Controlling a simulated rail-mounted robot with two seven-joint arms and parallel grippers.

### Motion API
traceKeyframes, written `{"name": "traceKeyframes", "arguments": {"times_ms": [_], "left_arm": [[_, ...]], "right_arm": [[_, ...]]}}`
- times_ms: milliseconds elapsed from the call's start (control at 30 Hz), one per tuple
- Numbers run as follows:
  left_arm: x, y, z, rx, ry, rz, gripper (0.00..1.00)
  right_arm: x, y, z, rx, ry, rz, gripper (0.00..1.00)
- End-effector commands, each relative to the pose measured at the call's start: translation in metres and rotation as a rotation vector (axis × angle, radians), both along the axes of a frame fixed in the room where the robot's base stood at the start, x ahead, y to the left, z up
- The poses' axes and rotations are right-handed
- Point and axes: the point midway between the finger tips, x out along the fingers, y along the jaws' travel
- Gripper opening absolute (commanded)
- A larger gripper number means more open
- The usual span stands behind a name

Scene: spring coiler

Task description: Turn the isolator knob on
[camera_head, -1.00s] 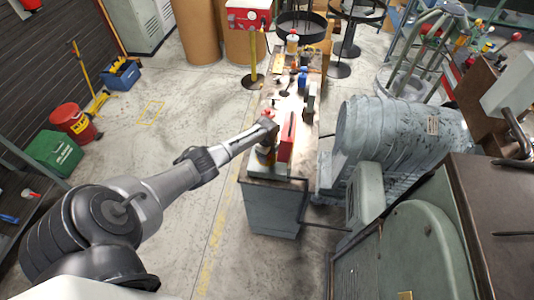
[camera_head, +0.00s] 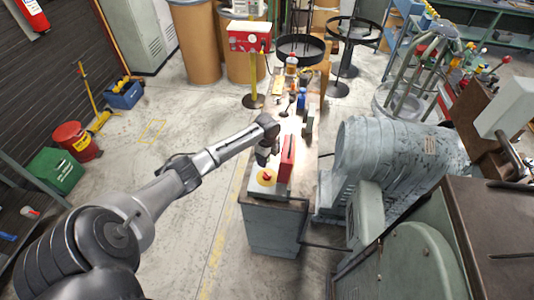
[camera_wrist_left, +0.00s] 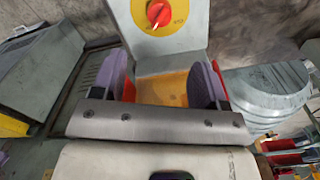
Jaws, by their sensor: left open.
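The isolator knob (camera_head: 267,176) is a red rotary knob on a yellow disc, on a pale grey box at the near end of the narrow bench. In the left wrist view the red knob (camera_wrist_left: 158,13) shows at the top centre, with its pointer slanted and the yellow disc (camera_wrist_left: 179,8) around it. My left gripper (camera_head: 264,160) is just behind the knob in the head view, pointing down. In the left wrist view its two purple-padded fingers (camera_wrist_left: 160,75) are apart with nothing between them, clear of the knob. My right gripper is in neither view.
A red upright panel (camera_head: 286,158) stands right beside the knob box. Small tools and bottles (camera_head: 301,99) sit farther along the bench (camera_head: 272,222). A large grey machine (camera_head: 385,150) stands to the right. The floor left of the bench is mostly clear.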

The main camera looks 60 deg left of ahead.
Motion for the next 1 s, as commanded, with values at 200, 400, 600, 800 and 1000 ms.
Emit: {"name": "traceKeyframes", "arguments": {"times_ms": [200, 400, 600, 800, 1000], "left_arm": [[0.000, 0.000, 0.014, 0.001, 0.000, 0.000, 0.67], [0.000, 0.000, 0.016, 0.000, 0.001, 0.000, 0.67], [0.000, 0.000, 0.016, 0.000, 0.001, 0.000, 0.67], [0.000, 0.000, 0.016, 0.000, 0.000, 0.000, 0.67], [0.000, 0.000, 0.016, 0.000, 0.001, 0.000, 0.67]], "right_arm": [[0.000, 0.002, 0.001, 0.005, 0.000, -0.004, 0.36], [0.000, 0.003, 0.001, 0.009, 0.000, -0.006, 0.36], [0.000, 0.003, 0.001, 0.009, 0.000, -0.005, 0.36], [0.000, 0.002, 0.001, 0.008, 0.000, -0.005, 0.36], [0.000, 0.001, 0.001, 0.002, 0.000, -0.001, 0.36]]}}
